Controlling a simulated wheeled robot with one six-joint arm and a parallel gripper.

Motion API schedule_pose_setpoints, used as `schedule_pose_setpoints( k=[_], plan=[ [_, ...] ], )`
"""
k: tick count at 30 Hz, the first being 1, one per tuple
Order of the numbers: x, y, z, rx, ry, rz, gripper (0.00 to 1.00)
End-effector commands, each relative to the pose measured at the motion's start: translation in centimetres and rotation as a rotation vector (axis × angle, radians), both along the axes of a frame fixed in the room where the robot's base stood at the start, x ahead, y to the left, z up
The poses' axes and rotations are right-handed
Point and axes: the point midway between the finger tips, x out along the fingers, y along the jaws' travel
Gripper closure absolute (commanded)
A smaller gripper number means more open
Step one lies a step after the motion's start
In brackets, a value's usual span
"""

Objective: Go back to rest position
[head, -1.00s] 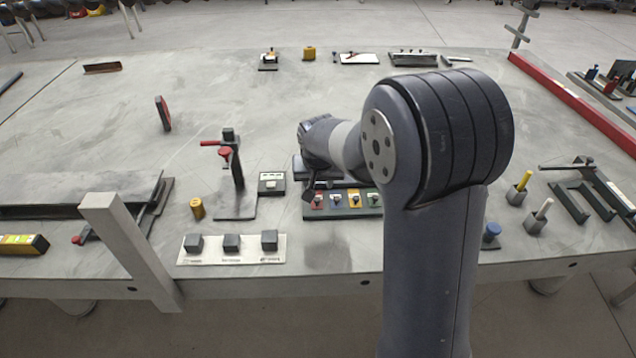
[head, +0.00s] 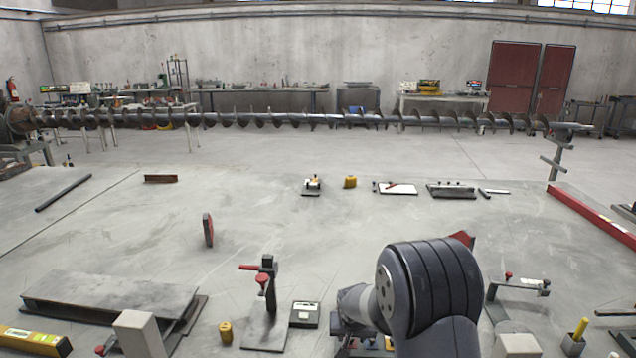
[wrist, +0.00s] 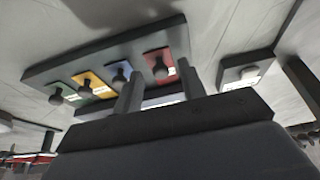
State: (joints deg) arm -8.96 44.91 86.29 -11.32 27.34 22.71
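My gripper (wrist: 158,90) shows in the wrist view as two dark fingers standing apart, with nothing visible between them. Beyond the fingers is a dark panel (wrist: 105,50) with several round knobs on red, blue, yellow and green plates. I cannot tell how far the fingers are from it. In the head view my arm fills the lower middle right and is folded over the table's near part. It hides most of the knob panel, and the fingers cannot be made out there.
A red-handled clamp stand (head: 267,290) and a small grey box (head: 305,314) stand left of my arm. A yellow cylinder (head: 226,332) is farther left. A long auger (head: 300,119) spans the background. The table's middle (head: 300,225) is mostly clear.

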Motion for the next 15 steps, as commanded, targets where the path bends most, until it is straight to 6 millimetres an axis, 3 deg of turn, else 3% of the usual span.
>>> schedule_pose_setpoints(
  k=[15],
  plan=[
    [0.81,-0.06,-0.18,0.0,0.0,0.0,0.61]
  ],
)
